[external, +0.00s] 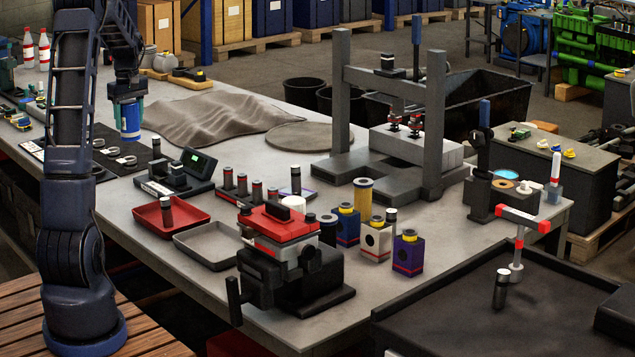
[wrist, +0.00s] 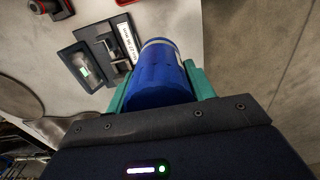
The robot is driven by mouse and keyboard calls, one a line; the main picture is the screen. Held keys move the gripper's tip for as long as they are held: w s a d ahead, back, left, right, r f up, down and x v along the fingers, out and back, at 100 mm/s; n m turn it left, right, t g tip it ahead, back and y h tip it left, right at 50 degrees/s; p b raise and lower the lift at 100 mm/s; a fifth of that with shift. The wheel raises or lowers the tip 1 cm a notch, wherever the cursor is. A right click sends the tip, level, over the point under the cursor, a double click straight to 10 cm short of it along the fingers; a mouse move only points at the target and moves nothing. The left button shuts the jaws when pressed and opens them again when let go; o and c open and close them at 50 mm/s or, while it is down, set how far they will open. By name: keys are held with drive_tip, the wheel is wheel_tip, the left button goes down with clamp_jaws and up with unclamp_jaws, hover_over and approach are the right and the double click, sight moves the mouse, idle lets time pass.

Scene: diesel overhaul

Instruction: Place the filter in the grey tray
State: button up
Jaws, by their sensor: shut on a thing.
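The filter is a blue cylinder (external: 131,122) with a pale band at its end, and it fills the middle of the wrist view (wrist: 158,76). My gripper (external: 127,102) is shut on it, with teal fingers on both sides of the filter in the wrist view (wrist: 158,82). The filter hangs above the left part of the bench, over the black mat's side. The grey tray (external: 208,247) lies on the bench near the front edge, right of the red tray (external: 182,212). My gripper is apart from it, farther back and to the left. The tray looks empty.
A device with a green display (external: 195,163) stands between the filter and the trays. A red-topped vise (external: 285,225) stands right of the grey tray. A grey cloth (external: 215,118) lies behind.

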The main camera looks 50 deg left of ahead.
drive_tip(key=shift+w+d+r, duration=0.15)
drive_tip(key=shift+d+r, duration=0.05)
drive_tip(key=shift+d, duration=0.1)
drive_tip(key=d+m, duration=0.7)
drive_tip(key=d, duration=2.9)
drive_tip(key=f, duration=1.3)
drive_tip(key=w+f, duration=0.1)
drive_tip(key=f, duration=0.5)
drive_tip(key=shift+d+f, duration=0.2)
drive_tip(key=shift+s+f, duration=0.1)
drive_tip(key=shift+f, duration=0.05)
drive_tip(key=o, duration=1.2)
drive_tip(key=shift+c, duration=0.2)
